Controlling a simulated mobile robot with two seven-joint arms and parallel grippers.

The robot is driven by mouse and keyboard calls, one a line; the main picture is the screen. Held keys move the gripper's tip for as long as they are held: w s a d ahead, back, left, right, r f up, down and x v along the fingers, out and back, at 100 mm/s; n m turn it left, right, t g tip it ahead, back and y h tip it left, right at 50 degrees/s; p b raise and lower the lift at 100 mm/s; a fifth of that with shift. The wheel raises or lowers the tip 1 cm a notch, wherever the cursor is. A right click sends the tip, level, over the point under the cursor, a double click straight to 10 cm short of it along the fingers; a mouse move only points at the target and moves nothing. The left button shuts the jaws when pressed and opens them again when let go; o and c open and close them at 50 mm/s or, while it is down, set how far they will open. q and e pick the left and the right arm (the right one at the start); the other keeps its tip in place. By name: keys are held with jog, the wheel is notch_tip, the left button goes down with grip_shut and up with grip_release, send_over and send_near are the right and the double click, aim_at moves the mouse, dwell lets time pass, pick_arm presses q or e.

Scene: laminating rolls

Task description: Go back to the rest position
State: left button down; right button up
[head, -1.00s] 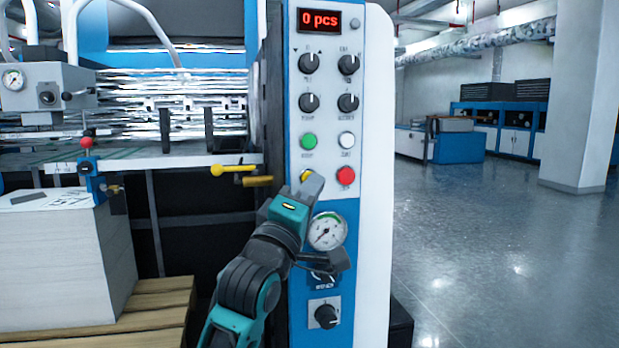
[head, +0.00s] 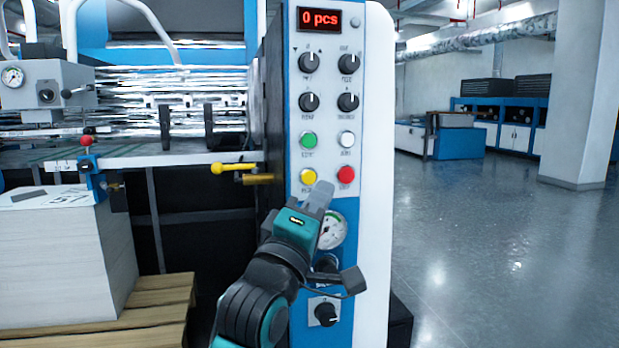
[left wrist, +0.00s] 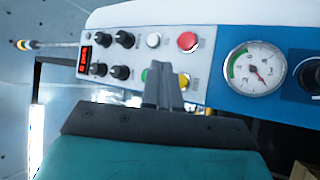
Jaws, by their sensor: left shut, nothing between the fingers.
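My left gripper (head: 319,192) is shut and empty in front of the white and blue control panel (head: 326,127). Its fingertips are just below and right of the yellow button (head: 308,177) and left of and below the red button (head: 345,175). The gripper covers part of the round gauge (head: 333,230). In the left wrist view the shut fingers (left wrist: 164,90) point at the panel, with the red button (left wrist: 187,41) and the gauge (left wrist: 254,68) beyond. Contact with the panel is not visible. My right gripper is not in view.
A yellow-handled lever (head: 232,168) sticks out left of the panel. A paper stack (head: 60,262) stands on a wooden pallet (head: 150,313) at the left. The display (head: 320,19) reads "0 pcs". Open floor (head: 490,250) lies to the right.

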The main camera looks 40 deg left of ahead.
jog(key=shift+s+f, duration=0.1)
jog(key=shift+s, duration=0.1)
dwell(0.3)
pick_arm(q)
jog(key=d+f+m+g+h+p, duration=0.1)
jog(key=d+f+m+g, duration=0.15)
jog(key=f, duration=0.55)
jog(key=d+f+m+g+h+p, duration=0.1)
jog(key=f+m+h, duration=0.1)
jog(key=f+m, duration=0.35)
jog(key=d+f+m+g+h+p, duration=0.1)
jog(key=d+f+m+g, duration=0.1)
jog(key=f, duration=0.7)
jog(key=s+d+f+m+g+h+p, duration=0.1)
jog(key=s+d+f+m+g, duration=0.2)
jog(key=s+f, duration=0.5)
jog(key=s+d+f+m+g+h+p, duration=0.1)
jog(key=s+f+m, duration=0.4)
jog(key=f, duration=0.7)
jog(key=s+d+g, duration=0.1)
jog(key=s+g, duration=0.1)
jog(key=shift+s+d+f+m, duration=0.3)
jog(key=shift+s+d+m, duration=0.1)
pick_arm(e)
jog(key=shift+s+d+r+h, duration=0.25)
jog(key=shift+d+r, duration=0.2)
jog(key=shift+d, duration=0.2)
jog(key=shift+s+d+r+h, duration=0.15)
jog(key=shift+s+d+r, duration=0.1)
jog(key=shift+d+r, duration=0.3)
